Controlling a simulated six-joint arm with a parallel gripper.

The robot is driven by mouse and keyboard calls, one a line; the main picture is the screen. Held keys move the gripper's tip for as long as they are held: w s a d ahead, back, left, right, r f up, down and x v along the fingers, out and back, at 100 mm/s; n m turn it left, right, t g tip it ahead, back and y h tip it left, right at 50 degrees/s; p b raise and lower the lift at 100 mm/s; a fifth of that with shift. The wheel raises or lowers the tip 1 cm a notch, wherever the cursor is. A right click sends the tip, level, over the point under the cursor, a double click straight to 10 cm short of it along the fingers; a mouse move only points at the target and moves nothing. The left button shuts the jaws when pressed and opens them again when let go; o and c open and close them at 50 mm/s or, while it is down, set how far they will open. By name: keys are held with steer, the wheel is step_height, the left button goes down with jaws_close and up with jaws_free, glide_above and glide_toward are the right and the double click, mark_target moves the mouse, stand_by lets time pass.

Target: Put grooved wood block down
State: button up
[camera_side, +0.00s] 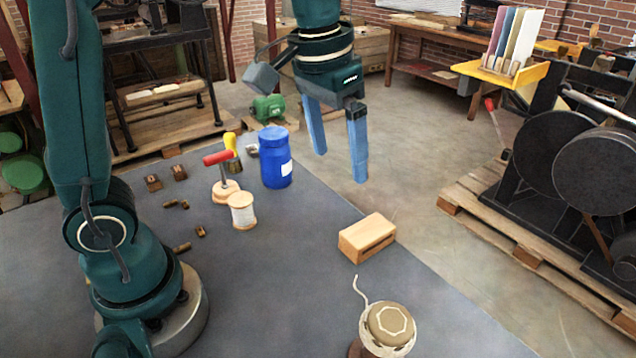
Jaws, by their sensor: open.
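The grooved wood block (367,238) is light wood with a dark slot along its front side. It lies on the grey table mat near the mat's right edge. My gripper (340,168) is above and slightly behind the block in the picture, clear of it. Its two blue fingers are spread apart with nothing between them. The fingers point downward. No part of the block is hidden by my gripper.
A blue drum (275,160), a red-handled tool (224,178) and a string spool (242,210) stand left of the block. A round-topped twine holder (390,326) is at the front. Small wooden pieces lie further left. The grey mat (290,290) is clear left of the block.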

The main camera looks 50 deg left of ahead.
steer(key=s+a+f+t, duration=0.1)
steer(key=s+f+t, duration=0.1)
steer(key=s, duration=1)
steer(key=shift+s+a+f+t, duration=0.15)
steer(key=shift+a+f+t, duration=0.15)
steer(key=shift+t, duration=0.4)
